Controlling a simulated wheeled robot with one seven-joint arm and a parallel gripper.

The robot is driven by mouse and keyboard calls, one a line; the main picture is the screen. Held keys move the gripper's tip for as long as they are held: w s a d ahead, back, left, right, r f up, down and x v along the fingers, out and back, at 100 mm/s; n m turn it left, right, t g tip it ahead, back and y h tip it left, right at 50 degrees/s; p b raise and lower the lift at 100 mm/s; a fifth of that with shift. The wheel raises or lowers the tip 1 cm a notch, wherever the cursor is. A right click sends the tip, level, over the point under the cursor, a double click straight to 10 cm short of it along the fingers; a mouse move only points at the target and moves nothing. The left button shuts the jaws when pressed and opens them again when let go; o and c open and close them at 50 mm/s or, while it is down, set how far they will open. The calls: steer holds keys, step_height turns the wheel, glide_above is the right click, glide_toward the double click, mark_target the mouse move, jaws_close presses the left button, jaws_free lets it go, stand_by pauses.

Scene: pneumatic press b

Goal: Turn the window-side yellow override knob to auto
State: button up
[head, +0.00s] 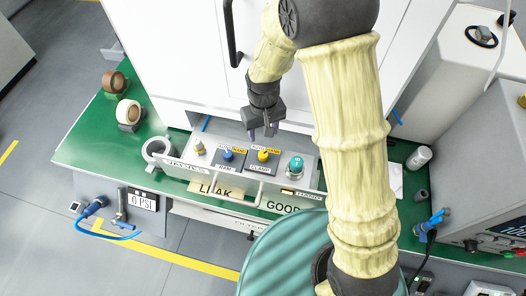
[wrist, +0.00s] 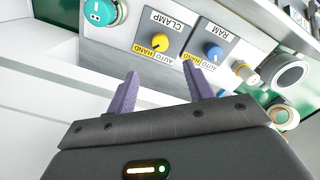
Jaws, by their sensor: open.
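The yellow knob (head: 263,156) sits on a dark plate marked CLAMP, on the grey control panel (head: 248,181). Its plate carries the words AUTO and HAND, with HAND on a yellow patch. The yellow knob also shows in the wrist view (wrist: 160,42), beyond my fingertips; its pointer direction is too small to tell. A blue knob (head: 228,154) is on the RAM plate to its left in the head view. My gripper (head: 262,132) is open and empty, behind the yellow knob and apart from it. Its two purple fingers (wrist: 162,82) are spread in the wrist view.
A teal button (head: 295,167) stands right of the yellow knob, and a cream-topped knob (head: 199,147) is at the panel's left. The white cabinet (head: 185,60) rises behind my gripper.

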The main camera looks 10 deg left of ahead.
mark_target(263, 154)
stand_by(0.3)
step_height(263, 154, down, 12)
steer(key=shift+f+p, duration=0.1)
steer(key=shift+p, duration=0.45)
steer(key=shift+c, duration=0.2)
steer(key=c, duration=0.9)
